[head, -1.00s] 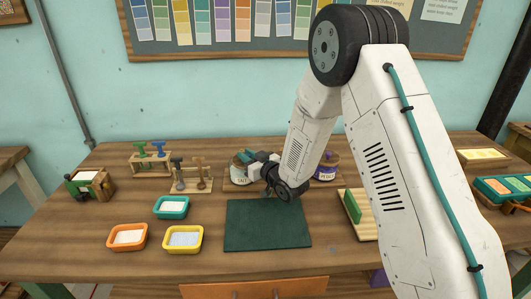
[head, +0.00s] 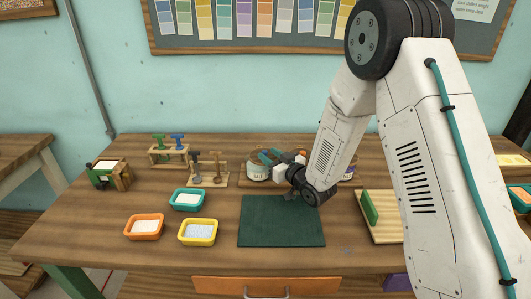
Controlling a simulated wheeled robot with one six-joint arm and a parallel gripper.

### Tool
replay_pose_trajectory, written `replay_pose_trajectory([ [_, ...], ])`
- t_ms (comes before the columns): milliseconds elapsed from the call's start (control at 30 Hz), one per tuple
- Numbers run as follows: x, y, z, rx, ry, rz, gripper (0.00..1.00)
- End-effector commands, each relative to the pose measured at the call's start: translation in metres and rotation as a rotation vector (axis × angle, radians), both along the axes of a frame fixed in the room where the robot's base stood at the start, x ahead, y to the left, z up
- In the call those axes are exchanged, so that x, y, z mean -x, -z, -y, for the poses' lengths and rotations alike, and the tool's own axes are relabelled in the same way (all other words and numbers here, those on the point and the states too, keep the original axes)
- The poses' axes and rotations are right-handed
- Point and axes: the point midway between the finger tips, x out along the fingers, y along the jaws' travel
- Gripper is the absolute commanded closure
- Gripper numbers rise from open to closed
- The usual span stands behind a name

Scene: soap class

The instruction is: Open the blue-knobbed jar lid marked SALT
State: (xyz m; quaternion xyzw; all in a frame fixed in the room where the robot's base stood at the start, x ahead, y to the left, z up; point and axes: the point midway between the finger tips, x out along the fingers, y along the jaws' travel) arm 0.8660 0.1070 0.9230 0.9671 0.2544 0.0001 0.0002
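The jar (head: 258,172) stands at the back of the table, behind the green mat, with a pale label and a brownish top. Its label is too small to read now, but looks like SALT in the earlier frame. My gripper (head: 272,157) reaches in from the right and overlaps the jar's right side and top. Teal parts show at the jar top; I cannot tell whether they are fingertips or the knob. The lid's position and any grip on it are not clear.
Another jar (head: 349,173) with a purple label is mostly hidden behind my arm. A dark green mat (head: 281,221) lies in front. Orange (head: 144,227), yellow (head: 198,232) and teal (head: 188,199) trays sit left. Stamp racks (head: 207,182) stand behind them. A wooden board (head: 385,222) lies right.

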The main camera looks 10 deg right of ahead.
Motion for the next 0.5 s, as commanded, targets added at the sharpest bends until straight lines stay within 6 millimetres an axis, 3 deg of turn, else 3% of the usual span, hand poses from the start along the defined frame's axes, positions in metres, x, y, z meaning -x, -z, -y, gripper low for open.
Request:
replay_pose_trajectory([
  [233, 0.032, 0.0, 0.019, -0.001, 0.001, 0.0, 0.61],
  [500, 0.039, 0.0, 0.022, 0.0, 0.0, 0.001, 0.61],
])
